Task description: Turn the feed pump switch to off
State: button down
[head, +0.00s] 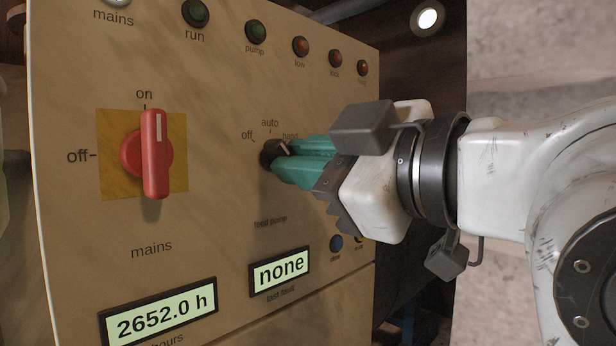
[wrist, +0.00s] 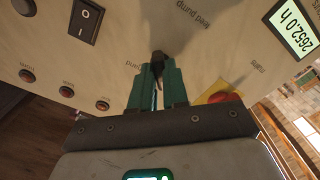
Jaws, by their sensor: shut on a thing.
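The feed pump switch (head: 270,153) is a small black knob on the beige panel, with "off" at its left, "auto" above and "hand" at its upper right. A pale mark shows on its right side by my fingers, but which label it points to is hard to tell. My gripper (head: 284,160), with teal fingers, comes in from the right and is shut on the knob. In the wrist view, the knob (wrist: 158,56) sits between the tips of the gripper (wrist: 158,72). The fingers hide part of the knob and its "hand" label.
A large red mains switch (head: 154,154) on a yellow plate stands upright at "on", left of the knob. Indicator lamps (head: 256,32) run along the panel top. Displays (head: 279,272) sit below. The wrist view shows a black rocker switch (wrist: 86,18).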

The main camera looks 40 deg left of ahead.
jog(key=shift+n+b, duration=0.35)
jog(key=shift+n, duration=0.65)
jog(key=c, duration=1.1)
grip_release()
jog(key=shift+d, duration=0.1)
jog(key=d, duration=0.3)
jog(key=d+b, duration=0.1)
jog(key=d, duration=0.3)
jog(key=s+d+b, duration=0.1)
jog(key=d, duration=0.2)
jog(key=shift+d, duration=0.35)
jog(key=shift+w, duration=0.1)
